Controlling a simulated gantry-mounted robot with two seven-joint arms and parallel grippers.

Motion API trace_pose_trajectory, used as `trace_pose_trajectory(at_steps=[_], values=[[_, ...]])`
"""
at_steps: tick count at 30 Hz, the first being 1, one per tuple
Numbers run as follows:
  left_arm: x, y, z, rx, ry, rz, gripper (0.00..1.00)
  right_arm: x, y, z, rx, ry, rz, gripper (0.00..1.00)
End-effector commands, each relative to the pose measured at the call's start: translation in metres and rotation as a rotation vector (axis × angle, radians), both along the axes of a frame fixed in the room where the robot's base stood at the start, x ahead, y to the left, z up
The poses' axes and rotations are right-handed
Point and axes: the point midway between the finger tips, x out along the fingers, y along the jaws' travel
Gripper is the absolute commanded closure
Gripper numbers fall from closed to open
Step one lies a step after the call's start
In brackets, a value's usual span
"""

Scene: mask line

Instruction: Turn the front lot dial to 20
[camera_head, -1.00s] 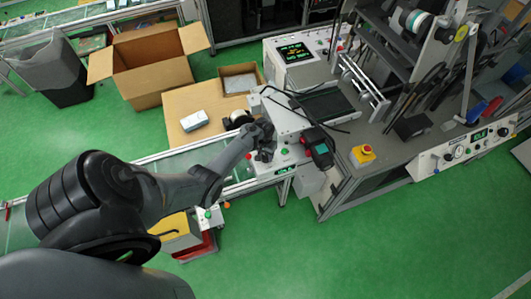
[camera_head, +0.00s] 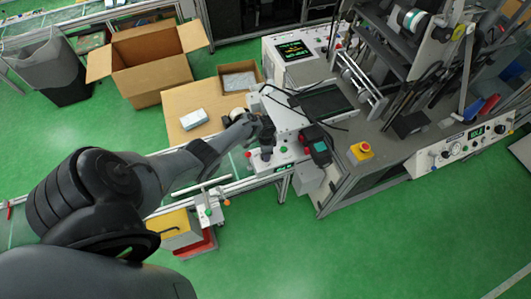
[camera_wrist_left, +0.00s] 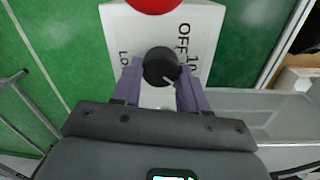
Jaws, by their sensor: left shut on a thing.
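The front lot dial (camera_wrist_left: 158,66) is a black round knob with a white pointer line, on a white panel printed "LOT", "OFF" and "10". In the left wrist view the pointer slants toward the lower right; what number it meets is hidden. My left gripper (camera_wrist_left: 158,73) has its purple fingers on either side of the dial and is shut on it. In the head view my left gripper (camera_head: 265,150) is over the white control panel (camera_head: 296,151) at the conveyor's end, and hides the dial. My right gripper is not in view.
A red button (camera_wrist_left: 152,4) sits beside the dial. A white box (camera_head: 194,118) and an open carton (camera_head: 150,75) are at the back. Green floor in front is free.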

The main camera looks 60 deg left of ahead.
Motion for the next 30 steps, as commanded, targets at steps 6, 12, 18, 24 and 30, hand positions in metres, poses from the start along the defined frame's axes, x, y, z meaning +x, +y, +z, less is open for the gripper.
trace_pose_trajectory(at_steps=[6,12,18,24,30], values=[[0.0003,0.0,-0.0001,0.001,0.0,-0.122,0.87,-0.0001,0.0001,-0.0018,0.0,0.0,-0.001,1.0],[0.0001,-0.0004,-0.0001,0.0,0.0,-0.184,0.87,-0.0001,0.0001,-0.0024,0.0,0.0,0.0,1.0],[0.0002,-0.0009,-0.0002,0.0,0.0,-0.207,0.87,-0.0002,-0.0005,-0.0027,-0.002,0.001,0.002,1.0],[0.0002,-0.0012,-0.0002,0.0,-0.001,-0.209,0.87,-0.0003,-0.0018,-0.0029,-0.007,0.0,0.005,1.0],[0.0001,-0.0011,-0.0002,0.0,0.0,-0.208,0.48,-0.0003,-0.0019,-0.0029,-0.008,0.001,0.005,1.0]])
